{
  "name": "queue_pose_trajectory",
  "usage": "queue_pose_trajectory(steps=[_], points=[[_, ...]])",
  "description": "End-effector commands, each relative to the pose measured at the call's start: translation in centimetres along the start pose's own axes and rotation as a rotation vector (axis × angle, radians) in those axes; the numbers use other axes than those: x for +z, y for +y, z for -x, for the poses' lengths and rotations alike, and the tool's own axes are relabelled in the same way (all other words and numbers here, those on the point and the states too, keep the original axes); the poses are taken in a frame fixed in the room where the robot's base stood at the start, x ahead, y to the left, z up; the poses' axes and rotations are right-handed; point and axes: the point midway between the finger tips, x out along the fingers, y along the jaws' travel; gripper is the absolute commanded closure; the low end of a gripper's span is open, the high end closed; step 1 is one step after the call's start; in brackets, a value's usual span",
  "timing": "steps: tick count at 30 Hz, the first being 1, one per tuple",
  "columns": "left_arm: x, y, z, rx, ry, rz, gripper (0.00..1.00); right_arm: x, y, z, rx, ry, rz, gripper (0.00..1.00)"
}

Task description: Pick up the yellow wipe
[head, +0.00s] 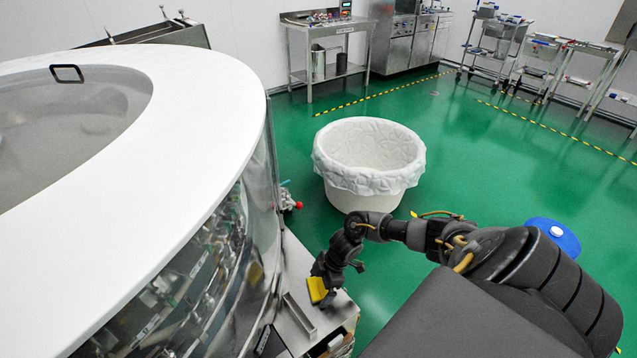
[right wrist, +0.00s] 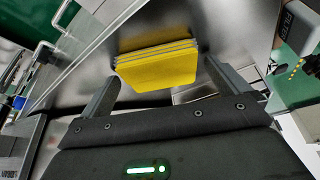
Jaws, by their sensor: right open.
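The yellow wipe (head: 317,289) shows at the edge of a steel surface beside the washer in the head view, partly covered by my right gripper (head: 332,277). In the right wrist view the yellow wipe (right wrist: 158,72) is a flat, folded block with layered edges, lying against a shiny steel surface. My right gripper (right wrist: 161,75) is open. Its two fingers stand apart on either side of the wipe, with gaps to both sides of it. I cannot tell how far the fingertips are from it in depth. My left gripper is not in view.
The large white-topped round washer (head: 190,130) fills the left. The steel ledge (head: 300,322) lies below the gripper. A white lined tub (head: 368,158) and a blue lidded object (head: 553,238) stand on the green floor. Steel tables (head: 325,30) line the wall.

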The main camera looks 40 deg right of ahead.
Motion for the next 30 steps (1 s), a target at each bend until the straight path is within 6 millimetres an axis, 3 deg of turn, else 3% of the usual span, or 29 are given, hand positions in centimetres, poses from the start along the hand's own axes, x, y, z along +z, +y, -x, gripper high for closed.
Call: queue_pose_trajectory(steps=[4,15,25,30], points=[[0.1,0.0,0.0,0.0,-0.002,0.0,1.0,0.0,0.0,0.0,0.0,0.0,0.0,0.0],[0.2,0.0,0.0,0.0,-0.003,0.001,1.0,0.0,0.0,0.0,0.0,0.0,0.0,0.48],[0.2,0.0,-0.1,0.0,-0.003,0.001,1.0,-0.2,0.0,0.5,0.0,0.001,0.002,0.49],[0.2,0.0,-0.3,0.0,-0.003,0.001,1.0,-1.0,0.1,2.5,0.002,0.001,0.005,0.49]])
